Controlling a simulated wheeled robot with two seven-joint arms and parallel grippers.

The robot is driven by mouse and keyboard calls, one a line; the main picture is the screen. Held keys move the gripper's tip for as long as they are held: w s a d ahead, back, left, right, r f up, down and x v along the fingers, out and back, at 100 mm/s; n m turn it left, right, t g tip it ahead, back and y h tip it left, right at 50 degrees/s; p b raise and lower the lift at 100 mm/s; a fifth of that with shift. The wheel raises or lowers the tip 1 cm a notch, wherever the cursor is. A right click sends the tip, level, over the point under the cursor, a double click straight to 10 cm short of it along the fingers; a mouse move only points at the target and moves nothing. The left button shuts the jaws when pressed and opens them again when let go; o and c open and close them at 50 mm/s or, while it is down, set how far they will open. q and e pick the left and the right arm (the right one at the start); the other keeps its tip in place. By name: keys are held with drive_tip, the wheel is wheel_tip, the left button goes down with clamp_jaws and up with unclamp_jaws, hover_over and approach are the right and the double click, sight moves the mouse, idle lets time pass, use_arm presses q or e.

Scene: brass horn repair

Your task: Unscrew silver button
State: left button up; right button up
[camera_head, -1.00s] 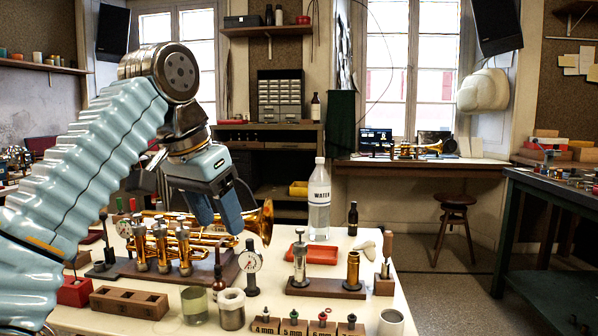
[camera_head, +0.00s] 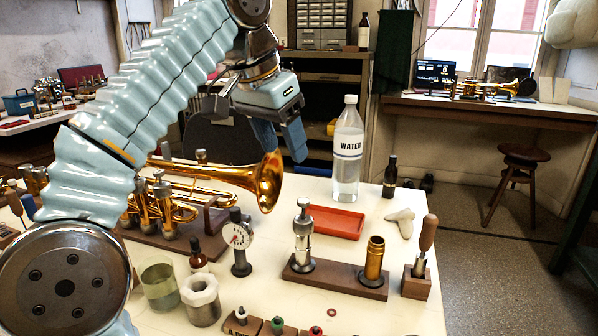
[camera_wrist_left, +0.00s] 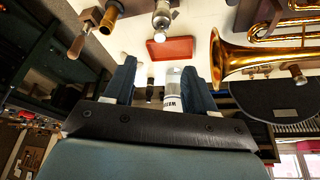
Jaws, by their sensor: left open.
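A silver valve (camera_head: 303,240) stands upright in a dark wooden block on the white table, with a small silver button (camera_head: 304,203) on its top. In the left wrist view the valve (camera_wrist_left: 162,17) hangs at the top of the picture, its button (camera_wrist_left: 159,36) just above the red tray. My left gripper (camera_head: 280,140) is open and empty, above and behind the horn's bell in the picture. It is apart from the valve and button. Its two fingers (camera_wrist_left: 159,66) show in the left wrist view with the water bottle in line between them. My right gripper is not in view.
A brass horn (camera_head: 268,182) lies left of the valve. A brass tube (camera_head: 374,260) shares the valve's block. A red tray (camera_head: 333,222), water bottle (camera_head: 347,160), small dark bottle (camera_head: 390,177), dial gauge (camera_head: 238,237) and wood-handled tool (camera_head: 427,235) stand around it.

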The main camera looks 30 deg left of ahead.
sight(304, 201)
use_arm(q)
drive_tip(key=x, duration=1.1)
drive_tip(key=shift+f, duration=0.35)
clamp_jaws()
drive_tip(key=c, duration=0.8)
unclamp_jaws()
clamp_jaws()
drive_tip(key=n, duration=0.1)
drive_tip(key=n+y, duration=0.1)
drive_tip(key=n, duration=0.1)
drive_tip(key=n+y, duration=0.1)
drive_tip(key=n, duration=0.1)
drive_tip(key=shift+d, duration=0.3)
drive_tip(key=shift+n, duration=0.3)
drive_tip(key=n, duration=0.2)
drive_tip(key=n+g+y, duration=0.1)
drive_tip(key=n, duration=0.1)
drive_tip(key=shift+w+d+n+y, duration=0.1)
drive_tip(key=shift+d+n+y, duration=0.1)
drive_tip(key=shift+n+y, duration=0.15)
